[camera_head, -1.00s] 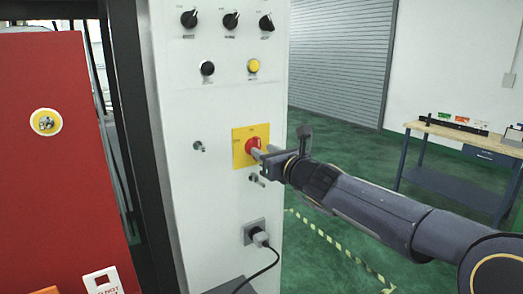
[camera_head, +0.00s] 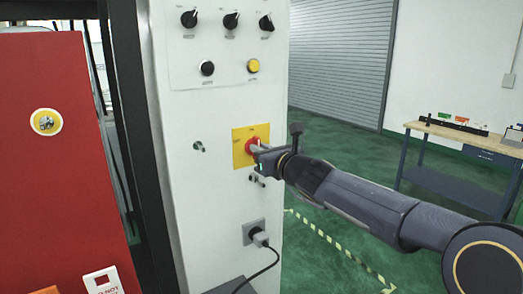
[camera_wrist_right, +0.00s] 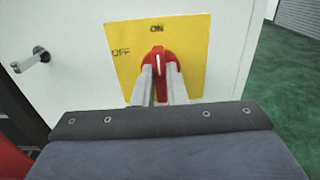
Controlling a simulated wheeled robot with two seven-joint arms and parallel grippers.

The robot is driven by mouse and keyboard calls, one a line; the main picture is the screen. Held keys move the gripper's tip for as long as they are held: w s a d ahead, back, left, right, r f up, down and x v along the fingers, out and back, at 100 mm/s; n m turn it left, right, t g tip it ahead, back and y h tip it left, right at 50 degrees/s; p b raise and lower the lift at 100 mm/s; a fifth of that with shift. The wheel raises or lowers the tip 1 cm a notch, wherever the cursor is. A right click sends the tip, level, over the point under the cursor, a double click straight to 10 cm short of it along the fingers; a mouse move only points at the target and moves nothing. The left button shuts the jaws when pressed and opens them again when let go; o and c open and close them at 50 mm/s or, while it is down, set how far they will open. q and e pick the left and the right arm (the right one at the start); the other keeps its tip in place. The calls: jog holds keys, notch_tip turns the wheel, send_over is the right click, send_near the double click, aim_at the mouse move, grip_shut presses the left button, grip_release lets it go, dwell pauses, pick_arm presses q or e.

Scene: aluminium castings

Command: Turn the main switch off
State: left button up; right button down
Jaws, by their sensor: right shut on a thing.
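The main switch is a red rotary knob (camera_wrist_right: 158,62) on a yellow plate (camera_head: 239,158) on the white cabinet front. In the right wrist view the plate (camera_wrist_right: 190,35) reads ON at the top and OFF at the left. The white mark on the knob points up, towards ON. My right gripper (camera_head: 256,148) is shut on the knob, with one finger on each side of it; the fingers also show in the right wrist view (camera_wrist_right: 160,85). The fingers hide the knob's lower part. My left gripper is not in view.
The white cabinet (camera_head: 215,105) carries black selector knobs (camera_head: 231,20), a yellow button (camera_head: 253,66) and a small metal handle (camera_head: 198,146). Below is a socket (camera_head: 253,232) with a plugged cable. A red panel (camera_head: 50,180) stands left. Green floor (camera_head: 335,140) is open at right.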

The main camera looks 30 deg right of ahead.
jog(key=shift+f+n+b, duration=0.1)
jog(key=shift+n+b, duration=0.5)
jog(key=shift+n, duration=0.2)
jog(key=n+b, duration=0.1)
jog(key=n, duration=0.2)
jog(key=shift+a+b, duration=0.15)
jog(key=shift+b, duration=0.25)
jog(key=shift+a+f+n+b, duration=0.1)
jog(key=shift+n+b, duration=0.5)
jog(key=shift+n, duration=1.15)
jog(key=shift+a+n+b, duration=0.1)
jog(key=shift+n+b, duration=0.45)
jog(key=shift+n, duration=1.5)
jog(key=c, duration=1.5)
grip_release()
jog(key=shift+o, duration=0.2)
